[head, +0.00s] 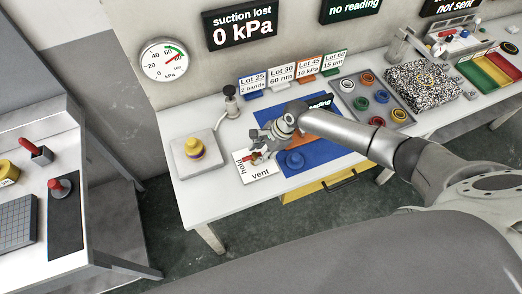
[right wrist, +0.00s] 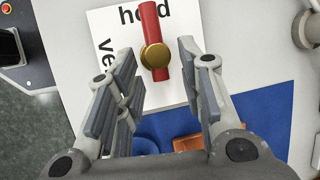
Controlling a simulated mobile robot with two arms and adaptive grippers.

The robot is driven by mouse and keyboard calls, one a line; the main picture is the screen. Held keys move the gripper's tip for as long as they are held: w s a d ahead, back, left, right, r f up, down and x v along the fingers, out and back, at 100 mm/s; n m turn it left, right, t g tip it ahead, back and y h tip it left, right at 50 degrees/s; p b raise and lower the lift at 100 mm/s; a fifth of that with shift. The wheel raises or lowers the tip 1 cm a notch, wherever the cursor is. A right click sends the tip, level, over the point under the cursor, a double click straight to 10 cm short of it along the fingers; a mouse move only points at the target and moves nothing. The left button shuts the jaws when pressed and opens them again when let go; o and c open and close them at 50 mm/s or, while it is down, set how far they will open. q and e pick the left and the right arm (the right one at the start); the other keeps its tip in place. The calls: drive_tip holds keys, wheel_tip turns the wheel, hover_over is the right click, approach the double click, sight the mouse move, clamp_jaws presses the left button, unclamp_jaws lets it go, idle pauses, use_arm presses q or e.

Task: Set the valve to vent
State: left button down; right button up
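The valve has a red bar handle (right wrist: 150,22) with a brass hub (right wrist: 155,56). It sits on a white card (right wrist: 105,25) marked "hold" and "vent". In the right wrist view the handle's far end lies over the word "hold". In the head view the card (head: 243,170) is on the white bench, and the valve is partly hidden by my right gripper (head: 262,143). In the right wrist view my right gripper (right wrist: 157,58) is open, its fingers to either side of the hub with gaps between. My left gripper is not in view.
A blue mat (head: 315,160) with a blue knobbed piece (head: 294,160) lies right of the card. Lot signs line the back. The wall display (head: 240,25) reads "suction lost 0 kPa".

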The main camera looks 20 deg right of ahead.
drive_tip(key=shift+c, duration=0.2)
clamp_jaws()
